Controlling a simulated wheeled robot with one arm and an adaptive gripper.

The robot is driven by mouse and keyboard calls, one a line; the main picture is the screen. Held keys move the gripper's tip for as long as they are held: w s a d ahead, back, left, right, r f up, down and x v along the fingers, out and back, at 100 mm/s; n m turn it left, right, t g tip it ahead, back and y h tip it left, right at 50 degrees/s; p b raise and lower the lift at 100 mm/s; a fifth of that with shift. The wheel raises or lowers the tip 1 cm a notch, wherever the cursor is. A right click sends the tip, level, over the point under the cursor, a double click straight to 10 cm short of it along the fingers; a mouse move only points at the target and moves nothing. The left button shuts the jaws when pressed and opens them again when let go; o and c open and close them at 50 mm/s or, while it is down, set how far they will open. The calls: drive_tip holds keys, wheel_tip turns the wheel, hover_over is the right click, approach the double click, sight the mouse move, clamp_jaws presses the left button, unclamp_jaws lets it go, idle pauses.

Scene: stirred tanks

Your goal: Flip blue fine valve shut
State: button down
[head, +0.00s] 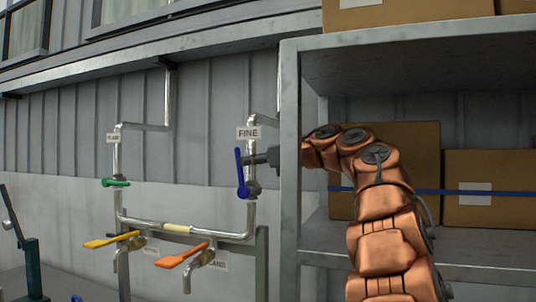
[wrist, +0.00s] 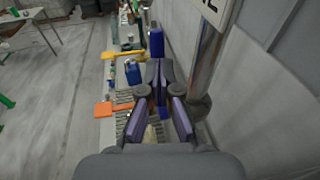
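The blue valve handle (head: 241,174) is on the right-hand pipe under the FINE sign (head: 248,132). It stands nearly upright beside the pipe, its top leaning slightly left. My gripper (head: 251,159) reaches in from the right, its tip at the handle's upper part. In the wrist view the fingertips (wrist: 160,73) are together with no clear gap. The handle's blue top (wrist: 156,42) shows just above them and a blue bit shows below. The fingers hide the middle of the handle, and I see no clear hold on it.
A green handle (head: 115,183) is on the left pipe. Yellow (head: 110,240) and orange (head: 182,255) handles stick out below. A metal shelf post (head: 290,170) stands close to the right of the valve, with cardboard boxes (head: 480,187) behind my arm.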

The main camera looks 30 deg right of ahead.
drive_tip(key=shift+w+a, duration=0.65)
drive_tip(key=shift+w, duration=0.1)
drive_tip(key=shift+s+d+r, duration=0.1)
drive_tip(key=s+d+r, duration=0.2)
drive_tip(key=s, duration=0.3)
drive_tip(key=s+d+r, duration=0.3)
drive_tip(key=s, duration=0.3)
drive_tip(key=shift+s+r+p, duration=0.2)
drive_tip(key=shift+s+p, duration=0.1)
drive_tip(key=shift+p, duration=0.05)
